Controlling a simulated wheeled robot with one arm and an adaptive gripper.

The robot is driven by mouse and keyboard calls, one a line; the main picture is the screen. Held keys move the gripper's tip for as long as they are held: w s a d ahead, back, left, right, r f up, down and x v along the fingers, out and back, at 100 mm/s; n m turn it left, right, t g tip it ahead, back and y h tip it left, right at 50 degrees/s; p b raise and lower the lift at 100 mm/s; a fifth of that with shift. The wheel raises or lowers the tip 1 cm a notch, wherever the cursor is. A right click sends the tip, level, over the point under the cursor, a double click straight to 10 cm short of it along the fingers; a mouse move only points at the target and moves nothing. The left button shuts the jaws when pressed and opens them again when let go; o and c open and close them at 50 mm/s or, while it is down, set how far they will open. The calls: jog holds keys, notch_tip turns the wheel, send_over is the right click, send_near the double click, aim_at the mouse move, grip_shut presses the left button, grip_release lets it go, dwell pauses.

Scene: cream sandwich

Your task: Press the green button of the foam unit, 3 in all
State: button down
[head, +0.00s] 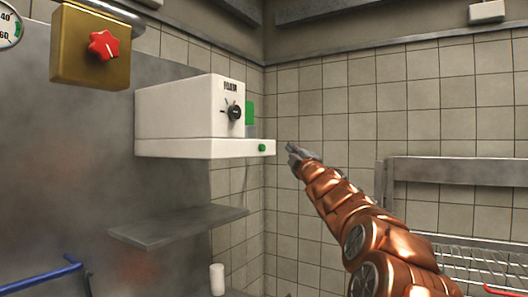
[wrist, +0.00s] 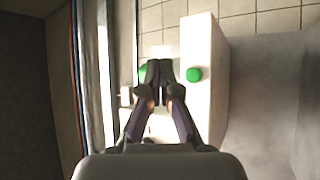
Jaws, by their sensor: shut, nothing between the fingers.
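The foam unit (head: 185,112) is a white wall box with a black dial (head: 234,112) and a lower ledge. Its round green button (head: 262,148) sits on the end face of that ledge. In the wrist view the button (wrist: 193,74) lies just right of the fingertips and is not covered. My gripper (head: 292,152) is shut and empty, to the right of the button in the head view, with a visible gap between them. In the wrist view the closed fingers (wrist: 159,68) partly hide a second green piece (wrist: 143,73), which shows as a green tab (head: 249,112) above the ledge in the head view.
A metal shelf (head: 178,227) is fixed below the unit. A brass box with a red star knob (head: 103,45) hangs at upper left. A wire rack (head: 480,262) stands at right. A white cylinder (head: 217,279) and blue pipe (head: 40,277) are low down.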

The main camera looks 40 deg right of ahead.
aim_at(262, 148)
jog(key=w+a+b, duration=0.1)
jog(key=w, duration=0.5)
jog(key=shift+a, duration=0.4)
dwell(1.2)
jog(key=shift+w+a, duration=0.1)
jog(key=shift+w, duration=0.3)
jog(key=shift+w+a, duration=0.15)
jog(key=shift+w, duration=0.3)
dwell(0.8)
jog(key=shift+s, duration=0.1)
jog(key=shift+s+d, duration=0.25)
jog(key=shift+s, duration=0.5)
jog(key=shift+s, duration=0.1)
